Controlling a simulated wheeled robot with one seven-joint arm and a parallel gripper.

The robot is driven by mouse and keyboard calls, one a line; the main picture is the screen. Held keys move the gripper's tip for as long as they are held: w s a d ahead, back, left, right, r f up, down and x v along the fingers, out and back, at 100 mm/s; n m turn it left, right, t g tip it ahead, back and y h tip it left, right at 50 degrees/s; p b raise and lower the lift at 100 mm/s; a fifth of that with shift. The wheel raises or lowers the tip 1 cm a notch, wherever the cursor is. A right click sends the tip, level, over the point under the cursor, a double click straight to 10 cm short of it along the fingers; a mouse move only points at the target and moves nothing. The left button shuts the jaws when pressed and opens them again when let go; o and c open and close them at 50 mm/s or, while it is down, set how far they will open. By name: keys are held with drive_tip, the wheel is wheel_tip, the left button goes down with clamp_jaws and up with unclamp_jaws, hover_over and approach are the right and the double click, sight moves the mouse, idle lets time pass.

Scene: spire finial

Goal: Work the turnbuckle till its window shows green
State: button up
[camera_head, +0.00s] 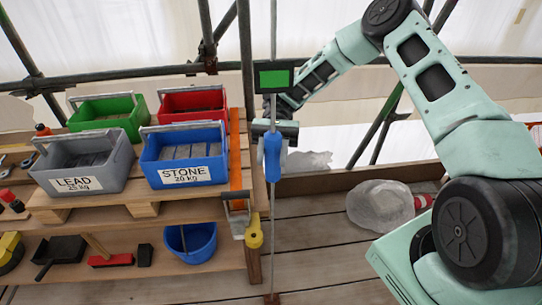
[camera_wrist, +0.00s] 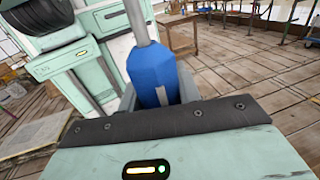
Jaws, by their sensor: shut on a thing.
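The turnbuckle (camera_head: 272,158) is a blue sleeve on an upright thin rod. Above it, on the same rod, a black-framed window (camera_head: 274,79) shows green. My gripper (camera_head: 273,137) reaches the rod from behind and is shut on the blue turnbuckle. In the wrist view the blue turnbuckle (camera_wrist: 154,72) stands between the grey jaws, with the grey rod (camera_wrist: 138,22) rising from it. The jaw tips are mostly hidden behind the sleeve and the gripper's own housing.
Left of the rod, a wooden bench holds grey LEAD (camera_head: 84,164), blue STONE (camera_head: 185,155), green (camera_head: 108,114) and red (camera_head: 191,102) bins. A blue bucket (camera_head: 190,240) stands below. A wrapped bundle (camera_head: 380,205) lies right on the plank deck. Scaffold poles cross behind.

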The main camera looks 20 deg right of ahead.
idle(0.3)
drive_tip(key=o, duration=1)
drive_tip(key=shift+c, duration=0.2)
drive_tip(key=shift+w, duration=0.1)
